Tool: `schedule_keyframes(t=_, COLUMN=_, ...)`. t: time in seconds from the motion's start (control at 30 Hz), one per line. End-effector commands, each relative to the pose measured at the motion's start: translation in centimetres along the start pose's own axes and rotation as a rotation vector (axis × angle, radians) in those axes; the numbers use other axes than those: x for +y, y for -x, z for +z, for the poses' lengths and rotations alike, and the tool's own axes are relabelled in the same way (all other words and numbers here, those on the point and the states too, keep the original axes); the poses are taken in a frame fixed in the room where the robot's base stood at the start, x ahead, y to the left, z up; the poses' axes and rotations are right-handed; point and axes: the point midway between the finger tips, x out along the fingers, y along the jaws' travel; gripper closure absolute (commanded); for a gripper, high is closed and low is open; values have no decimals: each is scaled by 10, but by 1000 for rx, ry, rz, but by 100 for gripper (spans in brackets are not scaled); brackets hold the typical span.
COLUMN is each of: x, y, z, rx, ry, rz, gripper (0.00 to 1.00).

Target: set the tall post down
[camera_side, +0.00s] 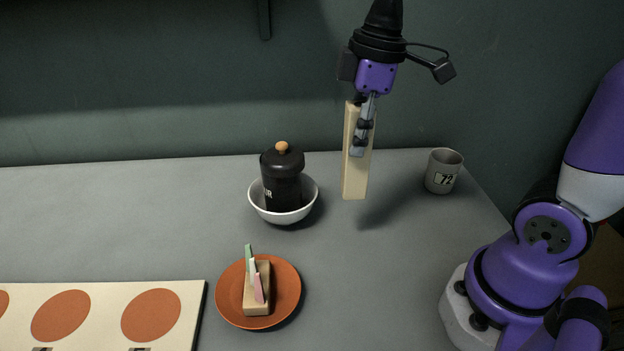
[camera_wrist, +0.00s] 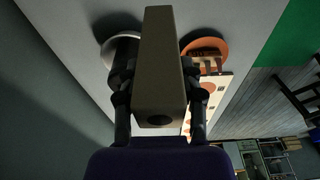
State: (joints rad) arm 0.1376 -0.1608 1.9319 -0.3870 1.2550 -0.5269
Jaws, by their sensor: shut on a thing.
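The tall post (camera_side: 355,175) is a pale wooden block, held upright in the side view. My gripper (camera_side: 361,140) is shut on its upper half. The post's lower end appears to hang above the grey table, with a shadow to its right. In the wrist view the post (camera_wrist: 160,70) fills the middle between the two fingers of my gripper (camera_wrist: 158,95). Its far end is hidden from the wrist camera by its own length.
A white bowl (camera_side: 256,203) holding a black lidded jar (camera_side: 283,185) stands left of the post. A grey cup (camera_side: 443,172) marked 72 stands right. An orange plate (camera_side: 230,295) bears a wooden block with coloured pieces. A board (camera_side: 95,300) with orange circles lies front left. Table between is clear.

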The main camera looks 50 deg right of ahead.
Motion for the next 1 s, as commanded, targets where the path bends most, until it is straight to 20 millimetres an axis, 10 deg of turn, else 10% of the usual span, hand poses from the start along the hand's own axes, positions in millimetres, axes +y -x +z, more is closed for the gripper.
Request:
schedule_keyframes(t=0.6, x=91, y=-56, z=71, rx=0, ry=-7, rz=-1, gripper=100)
schedule_keyframes(t=1.0, x=97, y=-94, z=81, rx=0, ry=-3, rz=0, gripper=100)
